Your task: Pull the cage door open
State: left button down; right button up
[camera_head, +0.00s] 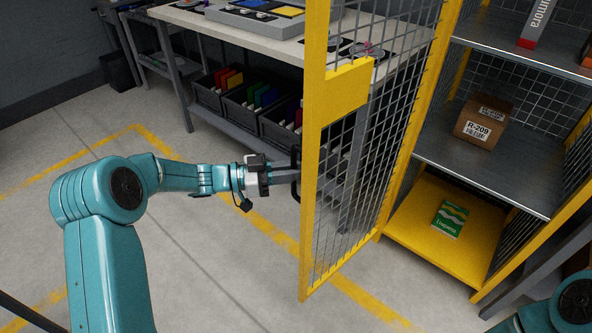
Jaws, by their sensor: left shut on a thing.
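The cage door (313,153) is a yellow frame with dark wire mesh, and it stands swung out from the shelf cage. A black handle (295,174) sits on the door's near edge. My left gripper (288,176) comes in from the left and is shut on the handle. The fingertips are partly hard to make out against the dark handle. Part of my right arm shows at the bottom right corner, but its gripper is out of view.
The cage's shelves (484,165) hold a cardboard box (482,121) marked R-209 and a green packet (450,219). A workbench (225,25) with several bins (250,103) below stands behind the door. The floor (215,265) before the door is clear, with yellow lines.

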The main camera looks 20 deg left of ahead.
pick_arm(q)
jog(key=shift+w+d+r, duration=0.1)
jog(key=shift+w+r, duration=0.1)
jog(key=shift+r, duration=0.05)
jog(key=c, duration=1.5)
grip_release()
jog(key=shift+o, duration=1.4)
jog(key=shift+w+d+f, duration=0.25)
jog(key=shift+d, duration=0.05)
jog(key=shift+s+a, duration=0.3)
jog(key=shift+a, duration=0.05)
jog(key=p+v, duration=0.1)
jog(key=v, duration=1.5)
